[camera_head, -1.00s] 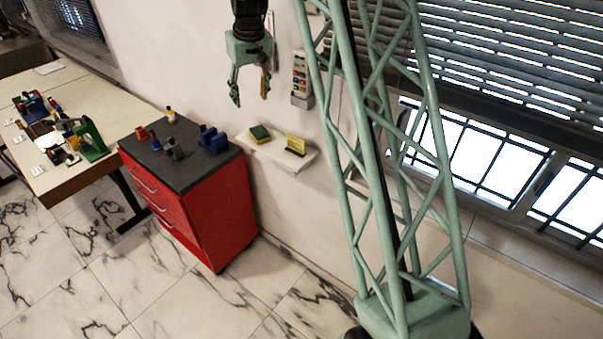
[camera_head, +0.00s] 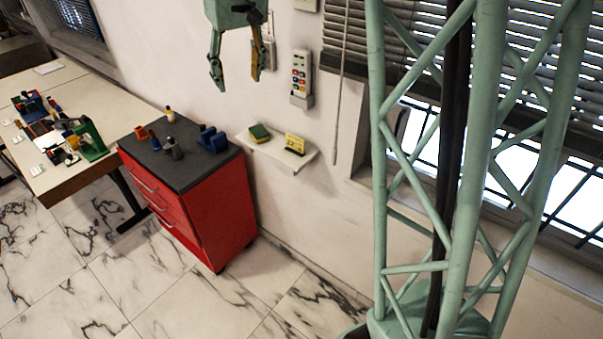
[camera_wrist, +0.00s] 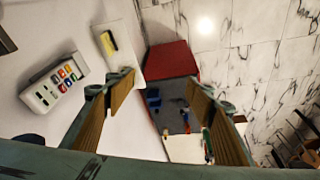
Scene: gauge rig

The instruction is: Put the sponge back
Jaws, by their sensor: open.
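The sponge (camera_head: 259,132), green on top with yellow below, lies at the left end of a small white wall shelf (camera_head: 264,149). My gripper (camera_head: 237,80) hangs open and empty above and a little left of the sponge in the head view, clearly apart from it. In the wrist view the spread fingers of my gripper (camera_wrist: 160,88) show nothing between them but the scene beyond. The shelf (camera_wrist: 133,52) shows there past the left finger. I cannot make out the sponge in that view; the finger may hide it.
A wall box with coloured buttons (camera_head: 301,79) hangs above. A red drawer cabinet (camera_head: 215,215) with small items on its dark top stands left of the shelf. A cluttered table (camera_head: 95,172) is further left.

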